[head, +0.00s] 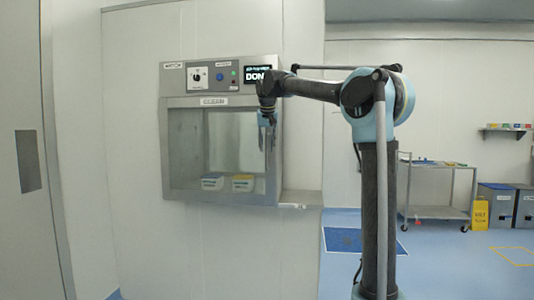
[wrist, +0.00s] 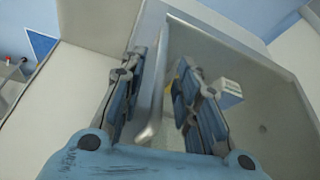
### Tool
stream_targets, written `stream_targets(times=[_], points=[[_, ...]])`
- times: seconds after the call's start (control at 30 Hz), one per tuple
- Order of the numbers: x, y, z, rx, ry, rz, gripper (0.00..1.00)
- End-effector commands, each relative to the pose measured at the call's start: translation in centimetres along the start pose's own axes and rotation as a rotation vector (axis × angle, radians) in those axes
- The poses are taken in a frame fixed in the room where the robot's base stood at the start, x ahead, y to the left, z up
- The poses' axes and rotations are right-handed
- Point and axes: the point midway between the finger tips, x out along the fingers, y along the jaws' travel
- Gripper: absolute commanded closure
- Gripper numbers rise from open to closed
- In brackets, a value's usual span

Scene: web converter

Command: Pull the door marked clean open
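The door (head: 214,145) is a glass pane in a metal frame on a wall-mounted pass-through cabinet and looks closed. A small label plate (head: 213,101) sits above it, too blurred to read surely. My gripper (head: 267,145) hangs pointing down in front of the door's right edge and hides part of it. In the wrist view, my gripper (wrist: 163,68) is open, its two blue fingers apart. A pale bar-shaped handle (wrist: 153,115) runs between the fingers along the door's edge. The door's glass (wrist: 245,125) shows on the right. I cannot tell whether either finger touches the handle.
Above the door is a control panel with a black knob (head: 195,77), buttons and a display (head: 258,74) reading "DON", partly hidden. Two small containers (head: 242,183) show behind the glass. A metal cart (head: 439,190) and bins (head: 497,205) stand far right.

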Motion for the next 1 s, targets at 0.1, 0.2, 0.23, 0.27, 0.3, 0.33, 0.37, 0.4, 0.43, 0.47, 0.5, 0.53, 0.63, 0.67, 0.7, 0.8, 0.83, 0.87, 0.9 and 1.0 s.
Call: stream_targets(times=[0.1,0.2,0.23,0.27,0.3,0.33,0.37,0.4,0.43,0.47,0.5,0.53,0.63,0.67,0.7,0.8,0.83,0.87,0.9,1.0], points=[[1.5,0.0,0.0,0.0,0.0,0.0,0.7],[2.2,0.0,0.0,0.0,0.0,0.0,0.7],[2.4,0.0,0.0,0.0,0.0,0.0,0.7],[2.6,0.0,0.0,0.0,0.0,0.0,0.7],[2.7,0.0,0.0,0.0,0.0,0.0,0.7],[2.8,0.0,0.0,-0.001,0.0,0.0,0.7],[2.8,0.0,0.0,-0.001,0.0,0.0,0.7],[2.9,0.0,0.0,-0.001,0.0,0.0,0.7],[2.9,0.0,0.0,-0.001,0.0,0.0,0.7],[2.9,0.0,0.0,-0.001,0.0,0.0,0.7],[2.9,0.0,0.0,-0.001,0.0,0.0,0.7],[2.9,0.0,0.0,-0.001,0.0,0.0,0.7],[2.8,0.0,0.0,-0.001,0.0,0.0,0.77],[2.8,0.0,0.0,-0.001,0.0,0.0,0.84],[2.8,0.0,0.0,-0.001,0.0,0.0,0.93],[2.8,0.0,0.0,-0.001,0.0,0.0,1.0],[2.8,0.0,0.0,-0.001,0.0,0.0,1.0],[2.8,0.0,0.0,-0.001,0.0,0.0,1.0],[2.8,0.0,0.0,-0.001,0.0,0.0,1.0],[2.8,0.0,0.1,0.002,0.0,0.001,1.0]])
